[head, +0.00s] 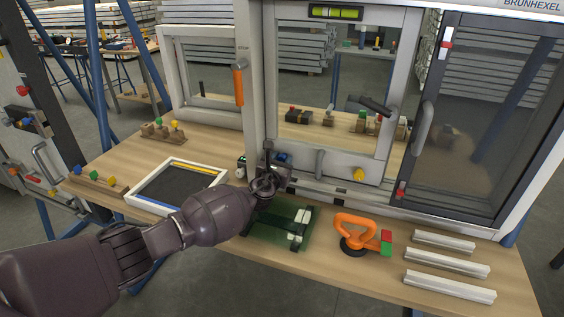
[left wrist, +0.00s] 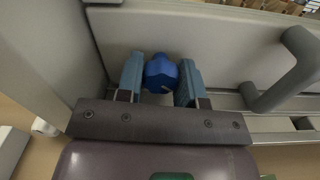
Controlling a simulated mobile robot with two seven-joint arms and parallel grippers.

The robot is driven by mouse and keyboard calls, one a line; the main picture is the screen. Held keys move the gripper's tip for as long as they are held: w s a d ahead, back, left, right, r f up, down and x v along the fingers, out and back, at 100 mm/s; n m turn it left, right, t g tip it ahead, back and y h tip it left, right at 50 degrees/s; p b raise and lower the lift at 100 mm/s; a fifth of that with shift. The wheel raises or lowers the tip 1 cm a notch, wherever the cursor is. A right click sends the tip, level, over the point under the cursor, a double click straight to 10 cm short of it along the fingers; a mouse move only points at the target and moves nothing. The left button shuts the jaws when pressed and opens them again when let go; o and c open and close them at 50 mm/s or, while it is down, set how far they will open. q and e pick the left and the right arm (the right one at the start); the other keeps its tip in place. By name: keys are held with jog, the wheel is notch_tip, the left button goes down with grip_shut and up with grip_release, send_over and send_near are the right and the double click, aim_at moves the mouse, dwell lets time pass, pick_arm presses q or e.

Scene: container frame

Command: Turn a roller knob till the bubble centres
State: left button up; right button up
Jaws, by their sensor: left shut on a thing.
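A blue roller knob (left wrist: 161,72) sits at the lower left of the window sash (head: 330,165). My left gripper (left wrist: 160,88) is shut on it, one finger on each side. In the head view my left gripper (head: 276,168) is at the sash's bottom left corner and mostly covers the knob. A yellow knob (head: 359,174) sits at the sash's lower right, with nothing touching it. A green spirit level (head: 336,13) is fixed at the top of the sash; its bubble is too small to place surely. My right gripper is not in view.
A grey handle (head: 319,163) stands right of my gripper. A dark screen door (head: 480,110) stands at right.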

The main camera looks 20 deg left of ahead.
pick_arm(q)
jog(key=shift+f+n, duration=0.15)
jog(key=shift+n, duration=0.85)
jog(key=n+b, duration=0.1)
jog(key=n, duration=0.2)
jog(key=shift+d+n, duration=0.1)
jog(key=shift+n, duration=0.3)
jog(key=n+b, duration=0.1)
jog(key=n, duration=0.2)
jog(key=shift+n, duration=0.3)
jog(key=n, duration=0.2)
jog(key=shift+n, duration=0.3)
jog(key=n, duration=0.3)
jog(key=shift+r+n+b, duration=0.2)
jog(key=shift+n+b, duration=0.1)
jog(key=shift+b, duration=0.05)
jog(key=n, duration=0.3)
jog(key=shift+n, duration=0.4)
jog(key=shift+r+n, duration=0.1)
jog(key=shift+n, duration=0.6)
